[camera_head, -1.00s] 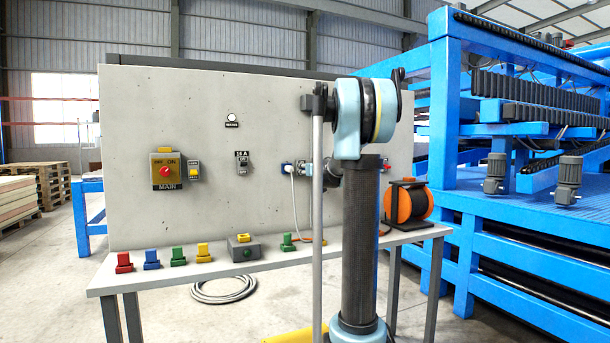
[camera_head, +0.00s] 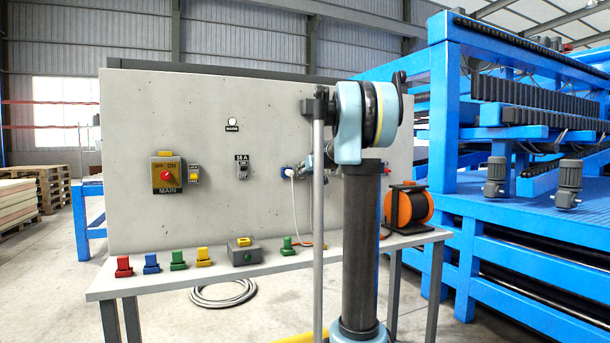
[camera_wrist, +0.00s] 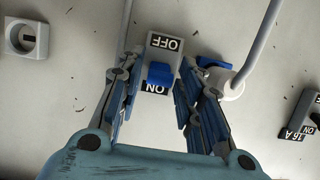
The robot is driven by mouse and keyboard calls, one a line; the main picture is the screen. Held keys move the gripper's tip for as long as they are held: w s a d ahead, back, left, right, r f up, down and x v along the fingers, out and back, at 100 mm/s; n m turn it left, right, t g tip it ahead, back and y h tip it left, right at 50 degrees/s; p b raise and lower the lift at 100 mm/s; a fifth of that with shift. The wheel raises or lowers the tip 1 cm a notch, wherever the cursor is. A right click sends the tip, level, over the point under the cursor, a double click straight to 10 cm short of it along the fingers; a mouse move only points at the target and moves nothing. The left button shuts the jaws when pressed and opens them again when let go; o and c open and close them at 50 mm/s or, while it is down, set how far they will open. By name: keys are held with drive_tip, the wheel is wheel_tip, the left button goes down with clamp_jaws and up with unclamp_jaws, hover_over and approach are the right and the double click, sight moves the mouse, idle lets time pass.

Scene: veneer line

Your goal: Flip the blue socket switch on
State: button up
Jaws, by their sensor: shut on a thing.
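The blue socket switch (camera_wrist: 160,73) shows in the wrist view as a blue lever on a small plate. The plate reads OFF at the top and ON at the bottom of this upside-down picture; the lever appears nearer the ON label. My gripper (camera_wrist: 157,82) has a finger on each side of the switch and is shut on it. The blue socket (camera_wrist: 216,65), with a white plug and cable, is just right of the right finger. In the head view the blue socket (camera_head: 287,171) shows on the grey panel; my arm hides the switch and most of my gripper.
The panel (camera_head: 210,120) also carries a MAIN switch (camera_head: 166,174), a yellow switch and a 16 A switch (camera_head: 243,168). Several coloured plugs and a grey box (camera_head: 244,250) lie on the bench (camera_head: 200,272). An orange cable reel (camera_head: 408,208) stands at its right end.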

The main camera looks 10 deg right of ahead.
drive_tip(key=o, duration=1.1)
drive_tip(key=shift+w, duration=0.1)
drive_tip(key=shift+c, duration=0.2)
drive_tip(key=v, duration=1.2)
